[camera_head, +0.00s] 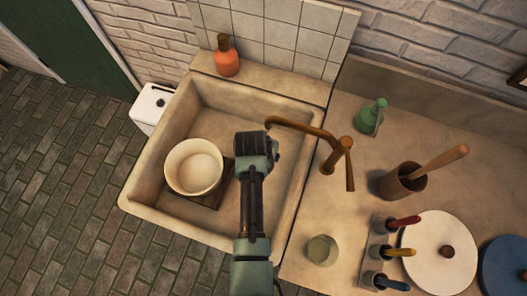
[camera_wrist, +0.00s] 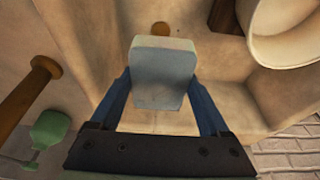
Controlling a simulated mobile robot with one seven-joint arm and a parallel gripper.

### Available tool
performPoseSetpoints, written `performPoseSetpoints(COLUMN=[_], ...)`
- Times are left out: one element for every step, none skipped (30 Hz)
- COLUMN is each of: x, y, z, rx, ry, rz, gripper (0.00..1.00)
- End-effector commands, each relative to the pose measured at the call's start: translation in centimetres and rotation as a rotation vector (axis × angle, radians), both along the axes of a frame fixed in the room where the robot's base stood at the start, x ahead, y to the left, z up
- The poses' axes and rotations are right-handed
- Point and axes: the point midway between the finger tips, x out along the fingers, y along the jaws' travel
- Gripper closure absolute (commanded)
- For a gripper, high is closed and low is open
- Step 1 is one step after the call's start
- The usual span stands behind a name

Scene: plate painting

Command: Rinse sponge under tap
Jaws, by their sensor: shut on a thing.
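My gripper (camera_head: 256,143) is over the sink (camera_head: 157,190), just left of the tap's spout end in the head view. In the wrist view the blue fingers of my gripper (camera_wrist: 163,88) are shut on a pale grey-blue sponge (camera_wrist: 163,68), held by its sides. The sponge is hidden in the head view. The brown tap (camera_head: 310,130) arches from the counter over the sink's right edge. Part of the tap (camera_wrist: 22,98) shows at left in the wrist view, apart from the sponge. No water stream is visible.
A cream bowl (camera_head: 193,167) stands on a brown block (camera_head: 208,200) in the sink, left of my gripper. An orange bottle (camera_head: 227,58) is on the back ledge. A green bottle (camera_head: 371,116), brown pot (camera_head: 402,182) and glass (camera_head: 321,250) stand on the right counter.

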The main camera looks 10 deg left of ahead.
Motion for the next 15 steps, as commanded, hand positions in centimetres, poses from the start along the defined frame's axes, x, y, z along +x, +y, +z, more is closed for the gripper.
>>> performPoseSetpoints(x=[0.0, 0.0, -0.1, -0.2, -0.4, -0.6, -0.8, -1.0, -1.3, -1.5, -1.6, -1.9, -2.1, -2.3, -2.6], y=[0.0, 0.0, -0.1, -0.2, -0.3, -0.5, -0.7, -0.8, -1.0, -1.2, -1.3, -1.5, -1.7, -1.8, -2.0], z=[0.0, 0.0, 0.0, 0.1, 0.1, 0.2, 0.2, 0.2, 0.2, 0.2, 0.2, 0.2, 0.2, 0.2, 0.2], rx=[0.0, 0.0, 0.0, 0.0, 0.0, 0.0, 0.001, 0.0, 0.0, 0.0, 0.0, 0.0, 0.0, 0.0, 0.0], ry=[0.0, 0.0, 0.0, 0.001, 0.0, 0.0, 0.0, 0.0, 0.001, 0.002, 0.001, 0.001, 0.001, 0.001, 0.002], rz=[0.0, 0.0, 0.0, -0.001, -0.001, -0.001, -0.002, -0.002, -0.003, -0.003, -0.003, -0.002, -0.002, -0.001, -0.001], gripper=[0.65, 0.65, 0.65, 0.65, 0.65, 0.65, 0.65, 0.64, 0.64, 0.64, 0.64, 0.65, 0.65, 0.65, 0.65])
